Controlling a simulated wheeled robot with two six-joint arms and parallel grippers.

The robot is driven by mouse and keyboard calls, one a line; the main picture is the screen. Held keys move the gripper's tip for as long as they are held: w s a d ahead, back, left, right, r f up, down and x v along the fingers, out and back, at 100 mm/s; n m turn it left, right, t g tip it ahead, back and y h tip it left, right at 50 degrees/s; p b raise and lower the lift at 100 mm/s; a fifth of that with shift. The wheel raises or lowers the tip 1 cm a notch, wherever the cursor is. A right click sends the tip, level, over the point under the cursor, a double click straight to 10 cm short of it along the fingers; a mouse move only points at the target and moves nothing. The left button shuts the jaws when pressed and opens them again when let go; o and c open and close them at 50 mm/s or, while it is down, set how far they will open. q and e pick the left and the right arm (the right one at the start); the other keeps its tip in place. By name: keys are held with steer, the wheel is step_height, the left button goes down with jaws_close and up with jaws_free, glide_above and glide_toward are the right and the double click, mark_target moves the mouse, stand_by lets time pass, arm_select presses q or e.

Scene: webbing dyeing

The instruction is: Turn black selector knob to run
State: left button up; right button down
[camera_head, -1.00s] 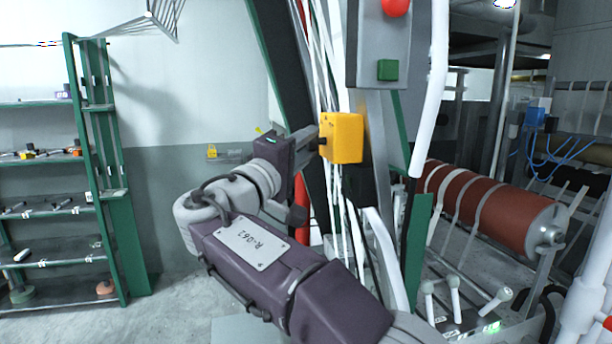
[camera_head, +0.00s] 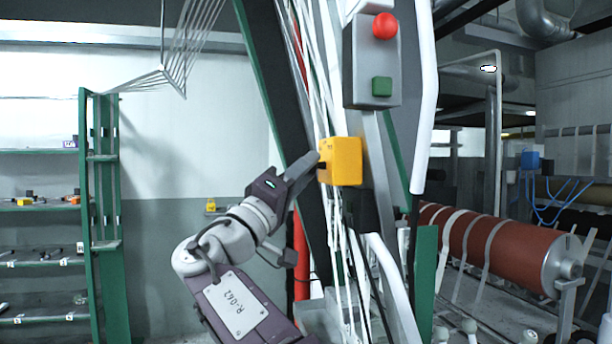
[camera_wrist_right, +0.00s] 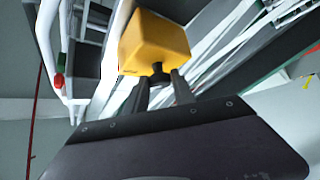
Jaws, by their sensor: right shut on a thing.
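The yellow box (camera_head: 346,162) is mounted on the machine frame, below the grey button panel. Its black selector knob (camera_wrist_right: 158,76) shows in the right wrist view on the box's near face, between the fingertips. In the head view the knob is mostly hidden by my gripper. My right gripper (camera_head: 319,166) reaches the left side of the box, with its fingers closed on the knob. It also shows in the right wrist view (camera_wrist_right: 160,84). The knob's exact angle cannot be read. My left gripper is not in view.
A grey panel (camera_head: 361,71) with a red button (camera_head: 385,26) and a green button (camera_head: 382,86) is above the box. White webbing strands hang close beside my gripper. A red roller (camera_head: 490,245) is at right. Green shelves (camera_head: 107,200) stand at left.

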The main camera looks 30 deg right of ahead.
steer(key=c, duration=1.1)
jaws_free()
steer(key=shift+w, duration=0.1)
steer(key=b+v, duration=0.3)
steer(key=v, duration=0.6)
steer(key=shift+b, duration=0.3)
